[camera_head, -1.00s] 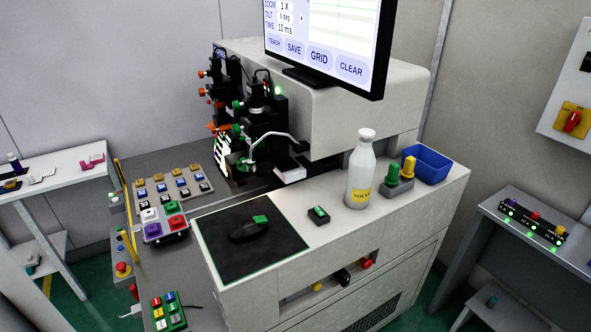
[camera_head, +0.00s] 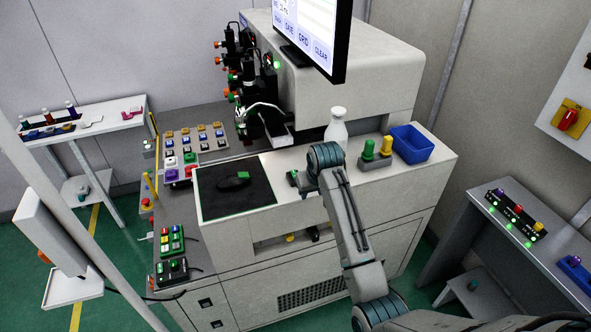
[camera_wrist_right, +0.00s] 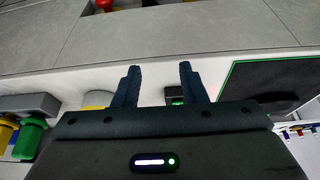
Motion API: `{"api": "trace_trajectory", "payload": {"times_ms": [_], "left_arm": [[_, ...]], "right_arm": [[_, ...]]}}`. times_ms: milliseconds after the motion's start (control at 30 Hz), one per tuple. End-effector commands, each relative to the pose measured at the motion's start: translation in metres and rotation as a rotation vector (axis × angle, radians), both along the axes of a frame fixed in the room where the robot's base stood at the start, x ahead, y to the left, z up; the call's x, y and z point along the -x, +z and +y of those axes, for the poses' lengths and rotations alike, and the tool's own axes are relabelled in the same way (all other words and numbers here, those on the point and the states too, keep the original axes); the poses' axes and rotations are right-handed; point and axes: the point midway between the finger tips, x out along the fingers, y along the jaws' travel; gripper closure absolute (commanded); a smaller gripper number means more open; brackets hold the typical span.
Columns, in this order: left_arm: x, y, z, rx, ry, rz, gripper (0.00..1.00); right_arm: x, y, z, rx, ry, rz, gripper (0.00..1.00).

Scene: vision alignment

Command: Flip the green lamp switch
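The green lamp switch (camera_head: 292,176) is a small black box with a green top on the white machine's ledge, partly hidden by my right gripper in the head view. In the right wrist view the switch (camera_wrist_right: 177,100) shows between the two dark fingers, nearer the right-hand one, partly cut off by the gripper body. My right gripper (camera_wrist_right: 159,80) is open and empty, with its fingers apart. In the head view the right gripper (camera_head: 302,184) is low over the ledge beside the switch; contact cannot be told. My left gripper is in neither view.
A white bottle (camera_head: 336,130) and a block with green and yellow knobs (camera_head: 376,152) stand close to the right arm, with a blue bin (camera_head: 411,144) farther right. A black mat (camera_head: 215,198) with a mouse (camera_head: 233,181) lies to the left. A monitor (camera_head: 315,30) overhangs behind.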

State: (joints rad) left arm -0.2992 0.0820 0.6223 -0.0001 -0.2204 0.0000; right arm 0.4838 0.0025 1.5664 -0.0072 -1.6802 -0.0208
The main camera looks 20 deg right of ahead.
Motion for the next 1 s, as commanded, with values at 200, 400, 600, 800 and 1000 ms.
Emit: {"api": "trace_trajectory", "payload": {"times_ms": [200,400,600,800,1000], "left_arm": [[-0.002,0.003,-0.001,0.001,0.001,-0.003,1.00],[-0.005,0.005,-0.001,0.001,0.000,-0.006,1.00],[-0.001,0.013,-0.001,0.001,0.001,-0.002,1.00],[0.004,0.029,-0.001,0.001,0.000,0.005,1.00],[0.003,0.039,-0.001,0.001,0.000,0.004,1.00]], "right_arm": [[-0.038,0.065,0.010,-0.012,0.011,-0.018,0.62],[-0.057,0.103,0.016,-0.017,0.019,-0.024,0.62],[-0.063,0.094,0.016,-0.016,0.019,-0.018,0.62],[-0.077,0.060,0.017,-0.016,0.019,-0.016,0.62],[-0.091,0.028,0.017,-0.016,0.019,-0.018,0.62]]}}
